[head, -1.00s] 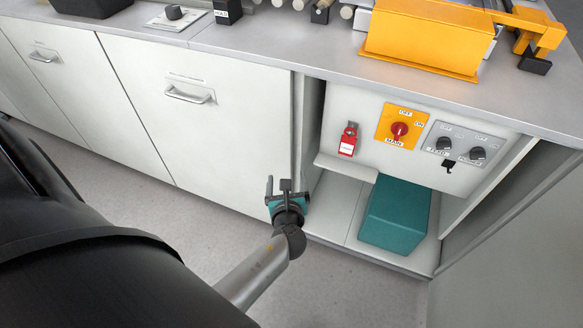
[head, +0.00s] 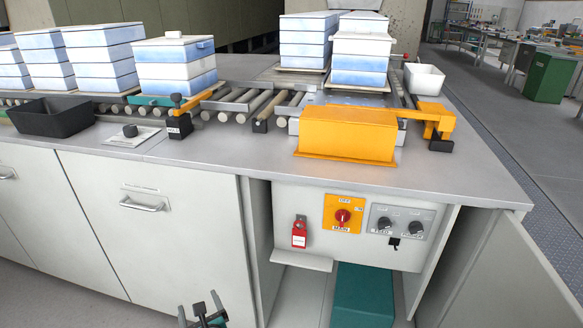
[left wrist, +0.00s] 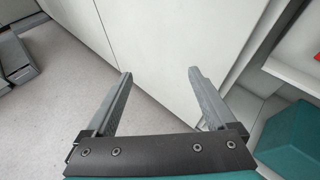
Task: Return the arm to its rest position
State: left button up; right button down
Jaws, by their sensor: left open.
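My left gripper (head: 203,312) shows at the bottom edge of the head view, in front of the white cabinet, low and left of the open compartment. In the left wrist view its two fingers (left wrist: 160,95) are spread apart with nothing between them. They point toward the white cabinet doors (left wrist: 150,45). Most of the left arm is out of the head view. My right gripper is not in view.
The open compartment holds a red switch (head: 343,216) on a yellow plate, a red lockout tag (head: 299,232) and a teal block (head: 362,297). A cabinet door (head: 512,265) stands open at the right. Stacked blue-white boxes (head: 177,65) stand on the rollers above. Grey floor lies left of my fingers.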

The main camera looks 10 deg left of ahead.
pick_arm(q)
jog(key=s+d+f+n+g+h+p, duration=0.25)
jog(key=s+f+n, duration=0.25)
jog(key=s+f, duration=0.3)
jog(key=s+d+f+n+g+h+p, duration=0.2)
jog(key=s+d+f+n+g+h, duration=0.15)
jog(key=s+f+n, duration=0.3)
jog(key=s+d+f+n+g+h+p, duration=0.1)
jog(key=s+f+n, duration=0.1)
jog(key=s+n, duration=0.4)
jog(key=s+d+f+n+h+p, duration=0.1)
jog(key=s+f+n, duration=0.2)
jog(key=s+n, duration=0.4)
jog(key=s, duration=0.4)
jog(key=shift+s+d+g+h, duration=0.15)
jog(key=shift+s+g+h, duration=0.15)
jog(key=shift+g, duration=0.1)
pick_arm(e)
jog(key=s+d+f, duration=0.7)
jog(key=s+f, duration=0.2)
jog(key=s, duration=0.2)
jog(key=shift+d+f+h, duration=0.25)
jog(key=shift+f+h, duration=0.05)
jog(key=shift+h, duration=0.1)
pick_arm(q)
jog(key=shift+f, duration=0.1)
jog(key=shift+c, duration=0.3)
